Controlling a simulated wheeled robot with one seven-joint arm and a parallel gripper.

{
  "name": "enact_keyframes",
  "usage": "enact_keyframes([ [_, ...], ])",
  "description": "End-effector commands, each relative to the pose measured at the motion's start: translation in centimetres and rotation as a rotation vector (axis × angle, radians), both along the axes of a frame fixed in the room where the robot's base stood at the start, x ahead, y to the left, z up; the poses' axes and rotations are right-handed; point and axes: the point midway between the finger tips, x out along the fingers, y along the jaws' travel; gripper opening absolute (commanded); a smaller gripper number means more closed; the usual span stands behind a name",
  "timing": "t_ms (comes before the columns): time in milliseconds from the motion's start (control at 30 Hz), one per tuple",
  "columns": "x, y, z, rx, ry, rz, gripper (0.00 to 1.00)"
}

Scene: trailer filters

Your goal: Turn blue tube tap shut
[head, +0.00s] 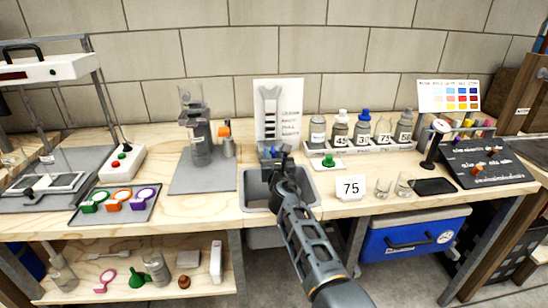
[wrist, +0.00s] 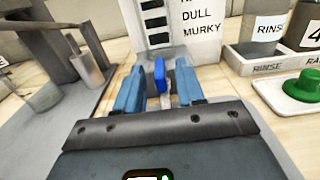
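The blue tap (wrist: 159,75) shows in the wrist view as a small upright blue lever with a pale stem below it. In the head view only a bit of blue (head: 273,150) shows there, mostly hidden by my gripper (head: 277,157). My gripper's two blue fingers (wrist: 160,88) stand open, one on each side of the tap, with a gap visible on both sides. The tap stands in front of a white chart panel (head: 278,108) with a tube drawing. The tube itself cannot be made out clearly.
A grey basin (head: 257,200) lies below my gripper. A green knob on a white base (head: 328,161) and a rack of bottles (head: 372,147) stand to the right. A grey stand with a clear cylinder (head: 199,150) is on the left.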

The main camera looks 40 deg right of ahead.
Motion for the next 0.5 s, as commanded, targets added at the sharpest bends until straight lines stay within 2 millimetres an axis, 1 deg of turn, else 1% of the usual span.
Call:
enact_keyframes([
  [133,0.47,-0.29,0.00,0.000,0.000,0.001,0.38],
  [367,0.50,-0.30,0.04,0.000,0.000,0.001,0.38],
  [500,0.49,-0.28,0.03,0.000,0.000,0.001,0.26],
])
